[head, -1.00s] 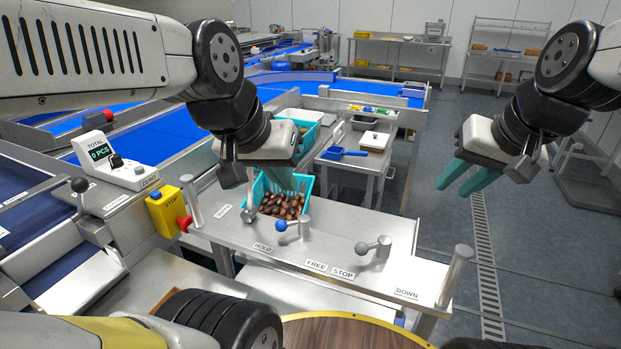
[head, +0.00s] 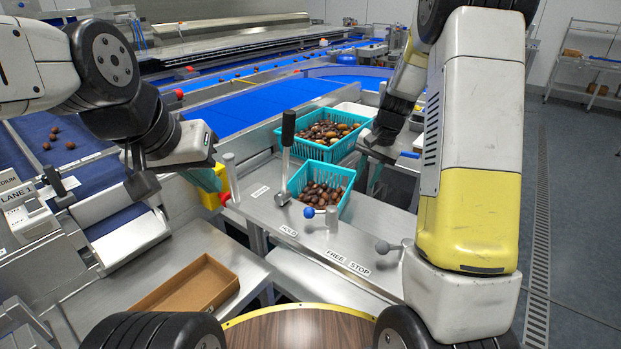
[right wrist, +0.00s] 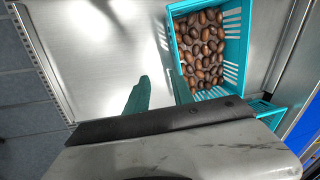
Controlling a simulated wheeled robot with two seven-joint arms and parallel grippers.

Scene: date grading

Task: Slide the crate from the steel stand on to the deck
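A teal crate of brown dates (head: 345,206) stands by the back edge of a labelled steel panel (head: 262,208). In the right wrist view this crate (right wrist: 233,48) rests among bare steel. A second teal crate (head: 348,150), with mixed-colour dates, stands behind it; its corner (right wrist: 266,110) shows in the wrist view. My right gripper (head: 376,178) is to the right of the near crate. In the wrist view its fingers (right wrist: 162,92) are apart with nothing between; one is close beside the crate wall, contact unclear. My left gripper (head: 208,180) is left of the panel, fingers seen edge-on.
A black-handled lever (head: 287,135) stands upright just left of the near crate. A blue-knobbed lever (head: 323,214) and a grey-knobbed lever (head: 392,247) are on the panel. A yellow stop box (head: 211,200) and an open brown tray (head: 190,290) are at left.

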